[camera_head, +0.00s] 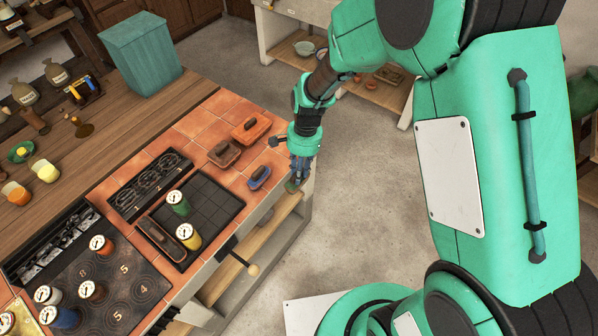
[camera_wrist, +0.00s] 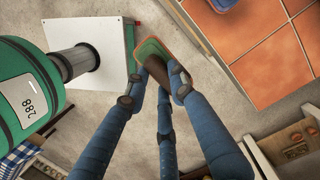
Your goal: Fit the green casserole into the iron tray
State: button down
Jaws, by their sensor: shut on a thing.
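My gripper (camera_head: 301,163) is shut on the green casserole (camera_head: 292,186), a small dish with a green top and an orange-brown edge. In the wrist view the green casserole (camera_wrist: 152,47) sits beyond the fingertips, which close on its brown handle (camera_wrist: 160,72). It hangs in the air just off the counter's right edge, above the floor side. The iron tray (camera_head: 215,212), dark with a grid of lines, lies on the tiled counter to the left. A long brown dish (camera_head: 160,239) lies along its left side. Green and yellow gauge-topped canisters (camera_head: 178,203) stand at it.
Blue (camera_head: 260,177), brown (camera_head: 224,153) and orange (camera_head: 251,127) dishes stand on the tiles between my gripper and the tray's far side. A black rack (camera_head: 150,184) lies left of the tray, a hob (camera_head: 115,275) nearer. A knobbed lever (camera_head: 252,269) juts from the counter front.

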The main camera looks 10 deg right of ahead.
jog(key=shift+a+r, duration=0.1)
dwell(0.3)
jog(key=w+a+r+p, duration=0.1)
jog(key=w+a+r, duration=0.1)
jog(key=a, duration=0.4)
jog(key=w+a+r, duration=0.2)
jog(key=a, duration=0.3)
jog(key=s+a+r, duration=0.1)
jog(key=a+r, duration=0.2)
jog(key=a, duration=0.8)
jog(key=s+a+r+p, duration=0.1)
jog(key=s+a+r, duration=0.1)
jog(key=a, duration=1)
jog(key=s+a+r+p, duration=0.1)
jog(key=a+r, duration=0.3)
jog(key=a, duration=0.8)
jog(key=shift+s+r, duration=0.2)
jog(key=shift+r, duration=0.15)
jog(key=shift+f, duration=0.1)
notch_tip(320, 180, down, 13)
jog(key=b, duration=0.1)
jog(key=shift+r+b, duration=0.2)
jog(key=shift+b, duration=0.1)
jog(key=shift+f+b, duration=0.45)
jog(key=shift+f, duration=2.15)
